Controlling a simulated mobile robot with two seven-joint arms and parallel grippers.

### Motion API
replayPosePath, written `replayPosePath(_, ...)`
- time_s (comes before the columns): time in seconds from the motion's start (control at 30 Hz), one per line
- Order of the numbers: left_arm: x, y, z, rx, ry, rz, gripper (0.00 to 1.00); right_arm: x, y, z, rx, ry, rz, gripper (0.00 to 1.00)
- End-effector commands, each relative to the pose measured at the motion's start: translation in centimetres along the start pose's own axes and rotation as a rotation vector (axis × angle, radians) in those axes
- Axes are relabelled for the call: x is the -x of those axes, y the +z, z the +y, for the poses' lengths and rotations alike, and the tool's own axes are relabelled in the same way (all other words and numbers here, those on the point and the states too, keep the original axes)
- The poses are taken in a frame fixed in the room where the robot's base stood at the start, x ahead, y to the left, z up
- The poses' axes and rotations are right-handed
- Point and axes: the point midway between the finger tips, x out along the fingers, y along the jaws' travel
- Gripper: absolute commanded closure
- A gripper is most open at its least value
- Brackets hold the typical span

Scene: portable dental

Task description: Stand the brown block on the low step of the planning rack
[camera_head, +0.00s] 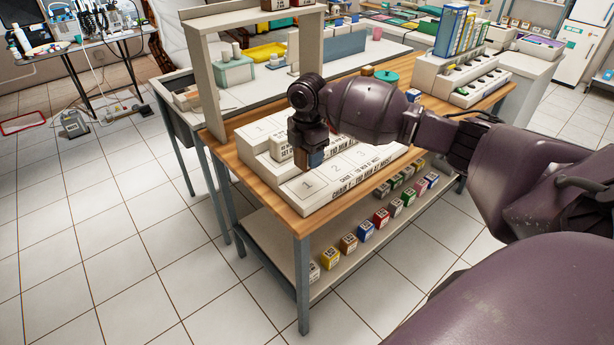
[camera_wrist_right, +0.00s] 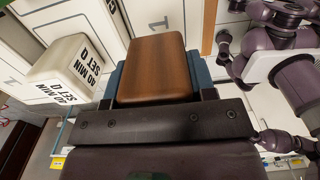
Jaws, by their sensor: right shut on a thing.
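The planning rack (camera_head: 330,188) is a white stepped block on the wooden table, with numbers on its steps. My right gripper (camera_head: 309,163) points down at the left part of the low step, near its number 1. It is shut on the brown block (camera_head: 316,159), which also shows between the fingers in the right wrist view (camera_wrist_right: 155,68). I cannot tell whether the block touches the step. My left gripper is out of view.
Several coloured boxes (camera_head: 381,217) stand on the shelf below the tabletop (camera_head: 227,150). A beige upright frame (camera_head: 205,85) stands at the table's back left. A green round lid (camera_head: 386,75) and a white rack with coloured binders (camera_head: 453,80) lie to the right.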

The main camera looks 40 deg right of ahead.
Motion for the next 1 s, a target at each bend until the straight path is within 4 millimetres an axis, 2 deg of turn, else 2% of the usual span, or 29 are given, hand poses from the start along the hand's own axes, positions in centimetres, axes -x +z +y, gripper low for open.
replayPosePath(0.03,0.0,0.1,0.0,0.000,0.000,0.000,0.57,-0.7,0.0,0.0,0.000,-0.001,0.000,0.74)
replayPosePath(0.33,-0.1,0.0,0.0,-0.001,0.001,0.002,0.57,-2.5,0.0,0.0,0.000,-0.001,0.001,0.74)
replayPosePath(0.6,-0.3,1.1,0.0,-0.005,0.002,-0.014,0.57,-6.7,0.0,0.0,-0.001,-0.002,0.001,0.74)
replayPosePath(1.0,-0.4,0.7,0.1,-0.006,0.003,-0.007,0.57,-7.1,0.0,0.1,0.000,0.002,0.000,0.74)
